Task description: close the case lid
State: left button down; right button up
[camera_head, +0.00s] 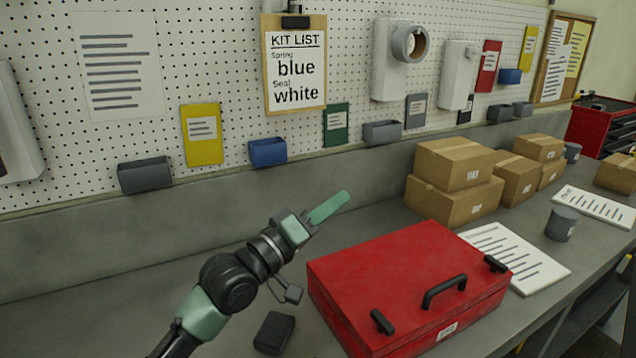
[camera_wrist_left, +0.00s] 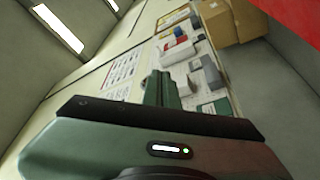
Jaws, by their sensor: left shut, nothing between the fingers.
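The red case (camera_head: 400,285) sits on the grey workbench, right of the centre in the head view. Its lid looks flat and down on the body, with a black handle (camera_head: 444,290) and two black latches on the near side. My left gripper (camera_head: 330,207) is shut and empty, above the bench behind and left of the case, apart from it. It also shows in the left wrist view (camera_wrist_left: 159,88). A red surface, likely the case (camera_wrist_left: 290,18), fills the top right corner there. My right gripper is in neither view. The inside of the case is hidden.
Cardboard boxes (camera_head: 455,163) are stacked right of the case at the back. A white sheet (camera_head: 520,258) and a grey cup (camera_head: 561,224) lie beyond its right side. A small dark block (camera_head: 274,333) lies left of it. The pegboard wall (camera_head: 225,70) bounds the back.

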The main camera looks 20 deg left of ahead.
pick_arm(q)
jog(key=s+d+f+m+h+b, duration=0.2)
jog(key=s+d+f+m+b, duration=0.2)
jog(key=s+d+f+m, duration=0.1)
jog(key=shift+s+d+f, duration=0.6)
jog(key=shift+d+f, duration=0.1)
